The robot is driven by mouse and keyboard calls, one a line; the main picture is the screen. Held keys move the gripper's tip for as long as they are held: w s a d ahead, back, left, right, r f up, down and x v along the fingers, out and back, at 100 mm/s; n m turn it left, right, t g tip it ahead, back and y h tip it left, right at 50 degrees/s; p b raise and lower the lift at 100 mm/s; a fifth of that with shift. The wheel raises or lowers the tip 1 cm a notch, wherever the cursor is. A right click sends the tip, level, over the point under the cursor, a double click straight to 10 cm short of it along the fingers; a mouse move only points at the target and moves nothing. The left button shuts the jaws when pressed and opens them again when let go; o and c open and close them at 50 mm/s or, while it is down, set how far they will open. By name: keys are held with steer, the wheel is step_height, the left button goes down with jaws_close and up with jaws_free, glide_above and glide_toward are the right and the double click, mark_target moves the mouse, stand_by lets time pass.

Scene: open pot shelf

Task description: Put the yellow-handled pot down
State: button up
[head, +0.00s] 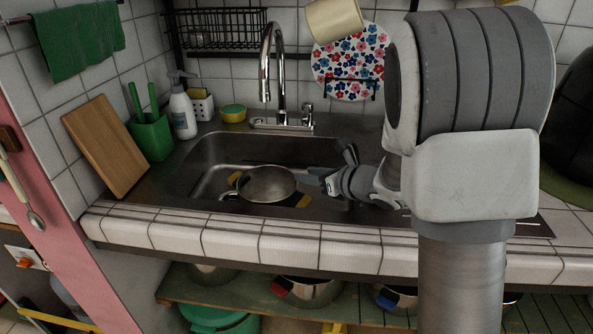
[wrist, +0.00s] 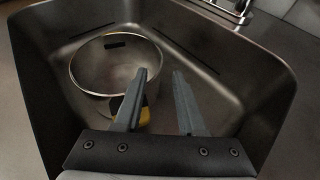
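The yellow-handled pot (head: 268,184) is a round steel pot sitting upright in the sink basin (head: 205,160). It has a yellow handle (head: 303,201) at its right front and another yellow patch at its left. In the wrist view the pot (wrist: 92,68) lies left of my fingers, with a yellow handle (wrist: 145,117) partly hidden behind the left finger. My gripper (wrist: 160,74) has its two fingers apart with a visible gap and nothing clearly clamped between them. In the head view my gripper (head: 312,176) is at the pot's right side; whether it touches the pot is unclear.
The faucet (head: 273,62) rises behind the basin. A cutting board (head: 106,145), green holder (head: 152,137), soap bottle (head: 182,112) and sponge (head: 233,113) stand left and behind. A tiled edge (head: 232,242) runs in front. Pots, including a red-handled one (head: 318,291), sit on the shelf below.

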steer(key=v, duration=0.4)
steer(key=shift+s, duration=0.1)
steer(key=shift+d, duration=0.1)
